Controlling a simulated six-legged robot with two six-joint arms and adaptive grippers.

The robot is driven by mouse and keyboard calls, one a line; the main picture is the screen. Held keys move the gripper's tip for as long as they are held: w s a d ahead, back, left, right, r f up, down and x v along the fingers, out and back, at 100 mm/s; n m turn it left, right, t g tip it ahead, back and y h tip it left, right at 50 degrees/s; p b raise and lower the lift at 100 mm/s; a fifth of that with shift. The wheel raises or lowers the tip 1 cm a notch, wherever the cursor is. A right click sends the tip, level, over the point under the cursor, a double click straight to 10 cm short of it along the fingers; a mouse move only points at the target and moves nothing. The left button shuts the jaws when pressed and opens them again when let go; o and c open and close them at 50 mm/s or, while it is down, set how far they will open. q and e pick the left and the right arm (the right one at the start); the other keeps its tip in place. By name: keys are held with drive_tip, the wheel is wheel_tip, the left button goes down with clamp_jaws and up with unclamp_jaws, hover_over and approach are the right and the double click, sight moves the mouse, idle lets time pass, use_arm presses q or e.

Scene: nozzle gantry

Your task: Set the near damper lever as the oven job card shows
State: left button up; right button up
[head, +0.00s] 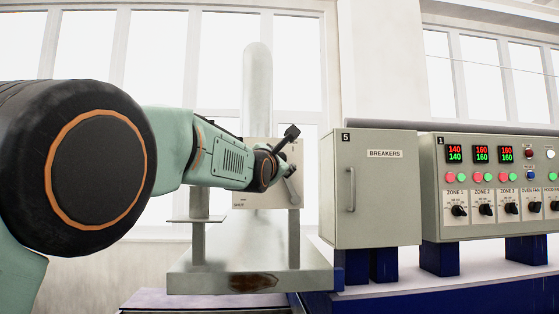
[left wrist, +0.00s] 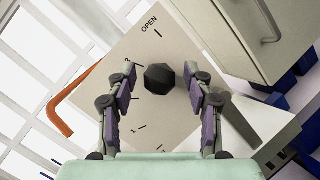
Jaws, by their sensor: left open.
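The damper plate (head: 262,155) is a pale upright panel behind my left gripper (head: 287,160). It also fills the middle of the left wrist view (left wrist: 178,120), tilted, with the word OPEN and several tick marks. Small lettering at its lower left in the head view seems to read SHUT. A dark faceted knob (left wrist: 160,78), apparently the lever's end, sits between the spread fingers in the left wrist view, with gaps on both sides. The job card is not visible. My right gripper is not in view.
A grey BREAKERS cabinet (head: 374,190) stands right of the plate. A control panel (head: 500,220) with zone displays and knobs is farther right. A bent orange bar (left wrist: 75,105) shows left of the fingers. A grey shelf (head: 225,278) lies below the plate.

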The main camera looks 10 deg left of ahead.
use_arm(q)
drive_tip(key=shift+s+a, duration=0.1)
drive_tip(key=v, duration=1.2)
idle(0.5)
